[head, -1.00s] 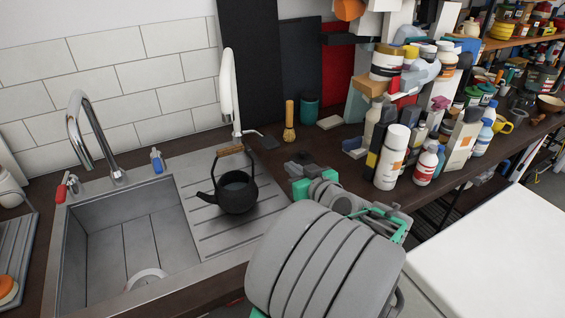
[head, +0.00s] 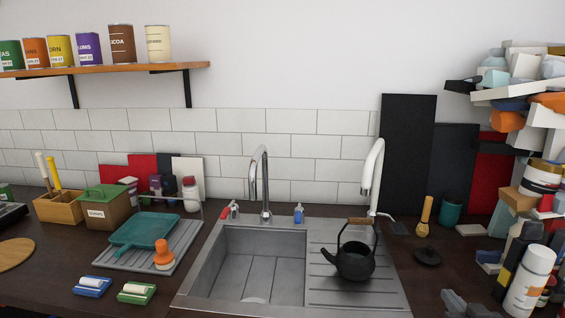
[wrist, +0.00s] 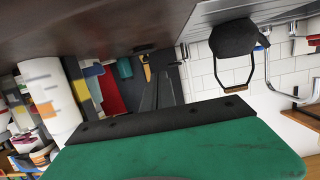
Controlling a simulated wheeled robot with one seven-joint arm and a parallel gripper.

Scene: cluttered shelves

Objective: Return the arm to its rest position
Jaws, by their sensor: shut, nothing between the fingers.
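My gripper (wrist: 162,76) shows in the wrist view as narrow dark fingers, shut and empty, beyond my green and black wrist part along the bottom. The fingers are hard to tell from the dark boards behind. In the head view most of my arm is out of frame; only small grey pieces show at the bottom edge, right of the sink. The black kettle (head: 355,262) stands on the sink's drainboard. It also shows upside down in the wrist view (wrist: 233,38), apart from the gripper.
The sink (head: 250,262) is in the middle. A white bottle (head: 528,284) and a cluttered pile (head: 520,85) stand at right. A teal pan (head: 145,231), sponges and boxes lie at left. A shelf (head: 110,68) with cans hangs above. A dark lid (head: 428,256) lies beside the drainboard.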

